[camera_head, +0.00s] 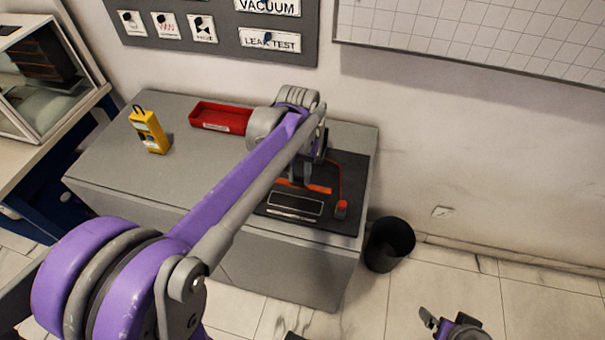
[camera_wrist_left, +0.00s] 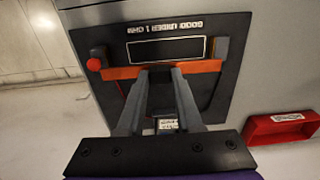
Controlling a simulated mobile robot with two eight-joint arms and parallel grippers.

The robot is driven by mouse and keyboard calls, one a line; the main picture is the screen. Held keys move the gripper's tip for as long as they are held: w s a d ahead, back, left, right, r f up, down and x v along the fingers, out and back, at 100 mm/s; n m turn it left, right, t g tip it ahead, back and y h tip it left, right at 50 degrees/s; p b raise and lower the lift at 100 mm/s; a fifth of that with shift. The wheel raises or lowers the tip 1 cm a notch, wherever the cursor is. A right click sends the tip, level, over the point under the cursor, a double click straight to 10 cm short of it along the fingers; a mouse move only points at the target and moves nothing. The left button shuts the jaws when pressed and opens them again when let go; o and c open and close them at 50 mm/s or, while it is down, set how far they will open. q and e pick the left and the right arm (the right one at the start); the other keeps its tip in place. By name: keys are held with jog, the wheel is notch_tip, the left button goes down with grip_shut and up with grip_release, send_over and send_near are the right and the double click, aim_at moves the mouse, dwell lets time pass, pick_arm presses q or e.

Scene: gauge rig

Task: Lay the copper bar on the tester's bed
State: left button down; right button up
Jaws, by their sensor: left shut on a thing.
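The copper bar (camera_wrist_left: 208,66) is a long orange strip, lying crosswise between the fingertips of my left gripper (camera_wrist_left: 160,72). In the head view the bar (camera_head: 319,188) shows at both sides of the fingers. My left gripper is shut on its middle, which the fingers partly hide. The tester (camera_head: 345,192) is a black board with a framed dark panel, a white label strip and a red knob. The bar is over the tester, close to its panel; I cannot tell whether it touches the bed. My right gripper (camera_head: 442,324) is low at the right, away from the tester.
The grey cabinet (camera_head: 100,165) carries the tester, a red tray (camera_head: 219,118) and a yellow handheld meter (camera_head: 149,131). The red tray also shows in the left wrist view (camera_wrist_left: 257,138). A black bin (camera_head: 389,244) stands on the floor at the right. The cabinet's left part is mostly clear.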

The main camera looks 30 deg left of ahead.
aim_at(299, 186)
pick_arm(q)
jog(key=shift+f+b, duration=1.5)
jog(key=shift+f, duration=0.75)
jog(key=shift+f, duration=0.15)
jog(key=shift+f+b, duration=1.35)
jog(key=shift+f, duration=0.65)
grip_release()
